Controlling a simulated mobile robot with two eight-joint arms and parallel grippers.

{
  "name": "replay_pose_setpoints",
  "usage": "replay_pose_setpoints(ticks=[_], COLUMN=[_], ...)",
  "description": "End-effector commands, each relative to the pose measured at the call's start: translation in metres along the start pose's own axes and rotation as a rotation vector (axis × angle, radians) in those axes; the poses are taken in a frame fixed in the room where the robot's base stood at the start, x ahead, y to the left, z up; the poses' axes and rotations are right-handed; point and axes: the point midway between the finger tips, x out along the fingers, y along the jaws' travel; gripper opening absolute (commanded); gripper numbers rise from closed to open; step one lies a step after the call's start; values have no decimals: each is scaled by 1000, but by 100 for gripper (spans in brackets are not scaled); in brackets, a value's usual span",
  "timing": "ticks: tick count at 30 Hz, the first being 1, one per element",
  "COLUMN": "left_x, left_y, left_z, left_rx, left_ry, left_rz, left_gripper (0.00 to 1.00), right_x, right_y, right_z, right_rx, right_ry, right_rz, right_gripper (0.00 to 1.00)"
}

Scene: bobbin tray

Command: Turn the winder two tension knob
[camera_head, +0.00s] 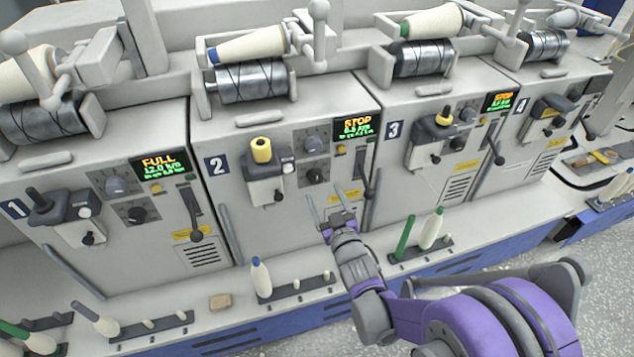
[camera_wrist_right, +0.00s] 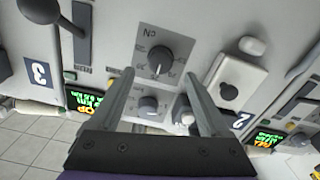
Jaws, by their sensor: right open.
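Winder two's grey front (camera_head: 233,243) bears a dark blue "2" label (camera_head: 216,165). Its dial panel has an upper round knob (camera_head: 312,145) and a lower round knob (camera_head: 315,175); I cannot read which is marked tension. In the upside-down right wrist view, the lower knob (camera_wrist_right: 160,60) appears above the upper knob (camera_wrist_right: 149,105). My right gripper (camera_head: 322,193) is open and empty, in front of winder two, below and apart from the knobs in the head view. Its fingers (camera_wrist_right: 159,75) flank the lower knob in the wrist view. My left gripper is not in view.
Winder two's display (camera_head: 355,128) reads STOP.

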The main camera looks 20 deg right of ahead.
Motion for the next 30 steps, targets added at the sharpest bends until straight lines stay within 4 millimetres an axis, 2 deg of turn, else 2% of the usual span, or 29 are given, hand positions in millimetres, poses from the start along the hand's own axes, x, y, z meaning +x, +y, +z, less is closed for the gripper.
replay_pose_setpoints(ticks=[3, 9, 14, 21, 23, 30], left_x=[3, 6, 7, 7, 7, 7], left_y=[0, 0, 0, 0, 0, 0], left_z=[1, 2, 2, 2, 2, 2], left_rx=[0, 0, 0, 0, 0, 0], left_ry=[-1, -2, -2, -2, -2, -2], left_rz=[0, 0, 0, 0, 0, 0], left_gripper=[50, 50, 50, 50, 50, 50], right_x=[24, 50, 57, 58, 58, 57], right_y=[0, 0, 0, 0, 0, 0], right_z=[1, 1, 0, 0, 0, 0], right_rx=[0, -1, 0, 0, 0, 0], right_ry=[-1, -1, -1, -1, -1, -1], right_rz=[0, 0, 0, 0, 0, 0], right_gripper=[80, 80, 80, 80, 71, 28])
